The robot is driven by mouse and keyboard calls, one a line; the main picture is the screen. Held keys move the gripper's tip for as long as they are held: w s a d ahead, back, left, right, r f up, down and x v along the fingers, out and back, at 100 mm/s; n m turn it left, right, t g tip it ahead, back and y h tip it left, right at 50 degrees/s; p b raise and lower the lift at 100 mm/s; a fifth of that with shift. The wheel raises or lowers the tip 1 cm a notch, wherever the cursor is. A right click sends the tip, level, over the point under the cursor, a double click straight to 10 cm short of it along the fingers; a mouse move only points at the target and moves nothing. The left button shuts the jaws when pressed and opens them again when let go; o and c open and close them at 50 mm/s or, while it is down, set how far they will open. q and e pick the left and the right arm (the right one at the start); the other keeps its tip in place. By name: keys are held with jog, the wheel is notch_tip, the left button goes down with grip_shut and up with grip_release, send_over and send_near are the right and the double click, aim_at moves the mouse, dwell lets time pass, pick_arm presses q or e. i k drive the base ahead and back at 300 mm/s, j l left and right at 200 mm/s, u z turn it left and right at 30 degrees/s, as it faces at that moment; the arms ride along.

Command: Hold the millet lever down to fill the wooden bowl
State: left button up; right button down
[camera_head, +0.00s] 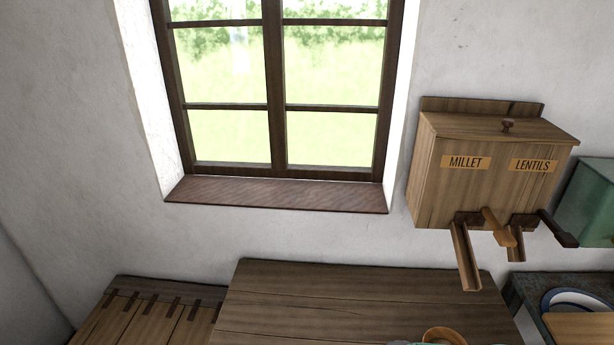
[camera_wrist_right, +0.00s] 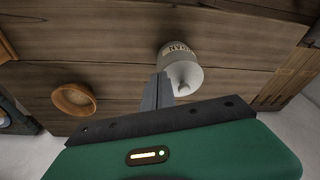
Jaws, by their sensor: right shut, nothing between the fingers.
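The wooden dispenser (camera_head: 488,185) hangs on the wall at the right in the head view, with a MILLET label (camera_head: 465,162) on its left half. The lighter wooden lever (camera_head: 499,228) sticks out just right of the millet chute (camera_head: 465,258), with nothing touching it. The round wooden bowl (camera_head: 443,336) is on the table at the bottom edge, partly cut off, not under the chute. It also shows in the right wrist view (camera_wrist_right: 74,99), left of my fingers. My right gripper (camera_wrist_right: 165,88) is shut and empty above the table. My left gripper is not in view.
The LENTILS label (camera_head: 532,165), a dark lever (camera_head: 558,228) and a second chute (camera_head: 516,244) are beside the millet ones. A white lettered container (camera_wrist_right: 181,72) stands near my right fingers on the plank table (camera_head: 340,290). A plate (camera_head: 575,298) lies at the right.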

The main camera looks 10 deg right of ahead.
aim_at(504, 239)
jog(key=k+l+z, duration=0.1)
jog(key=k+z, duration=0.15)
jog(key=k, duration=0.4)
jog(key=i+j+z, duration=0.1)
jog(key=z, duration=0.35)
jog(key=j+z, duration=0.45)
jog(key=i+j+z, duration=0.1)
jog(key=z, duration=0.35)
